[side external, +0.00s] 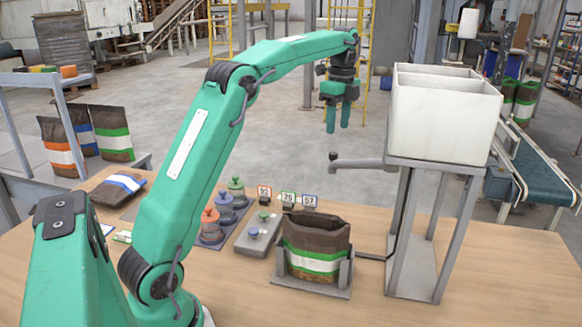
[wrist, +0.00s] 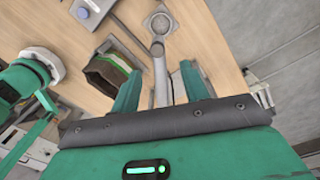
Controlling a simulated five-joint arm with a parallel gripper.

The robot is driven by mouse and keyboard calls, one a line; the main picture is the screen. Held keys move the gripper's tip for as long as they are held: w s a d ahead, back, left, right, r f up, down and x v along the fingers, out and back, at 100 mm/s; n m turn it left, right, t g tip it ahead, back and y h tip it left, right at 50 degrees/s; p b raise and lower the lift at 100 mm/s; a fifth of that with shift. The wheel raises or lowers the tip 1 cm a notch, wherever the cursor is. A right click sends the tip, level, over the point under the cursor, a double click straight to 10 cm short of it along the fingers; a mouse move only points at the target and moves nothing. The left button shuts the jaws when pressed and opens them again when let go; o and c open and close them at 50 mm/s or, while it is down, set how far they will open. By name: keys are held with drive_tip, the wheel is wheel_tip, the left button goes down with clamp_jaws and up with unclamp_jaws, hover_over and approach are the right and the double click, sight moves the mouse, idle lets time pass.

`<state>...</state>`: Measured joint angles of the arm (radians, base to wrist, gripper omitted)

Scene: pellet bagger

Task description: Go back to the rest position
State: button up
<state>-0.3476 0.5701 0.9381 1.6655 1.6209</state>
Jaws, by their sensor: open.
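My gripper (side external: 338,116) is raised high above the table in the side view, left of the white hopper, with its fingers pointing down. It is open and empty. In the wrist view its two green fingers (wrist: 160,88) stand apart with nothing between them. The open brown bag (side external: 317,245) with a green and white band stands upright in a grey holder (side external: 310,289) on the table, below my gripper. The bag also shows in the wrist view (wrist: 103,75), left of the fingers. Its inside cannot be made out clearly.
The white two-part hopper (side external: 443,118) stands on a grey frame, with a spout arm (side external: 357,163) reaching left. Weights with coloured knobs (side external: 223,209), a grey box (side external: 258,235) and numbered tags (side external: 287,198) sit on the table. A flat bag (side external: 118,187) lies at left.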

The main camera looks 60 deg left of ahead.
drive_tip(key=shift+d+r, duration=0.1)
idle(0.3)
drive_tip(key=shift+s+d+r, duration=0.15)
drive_tip(key=shift+s+d, duration=0.05)
drive_tip(key=shift+d, duration=0.05)
drive_tip(key=s+d+r+n+t, duration=0.3)
drive_tip(key=s+d+n, duration=0.4)
drive_tip(key=s+d, duration=0.45)
drive_tip(key=s+d+f+n+t, duration=0.1)
drive_tip(key=s+d+f+n, duration=0.2)
drive_tip(key=s, duration=0.5)
drive_tip(key=s+d+f+n+t, duration=0.2)
drive_tip(key=s+d+f+n, duration=0.1)
drive_tip(key=s+f, duration=0.3)
drive_tip(key=shift+s+f+n, duration=0.3)
drive_tip(key=shift+s+n, duration=0.5)
drive_tip(key=shift+s, duration=0.4)
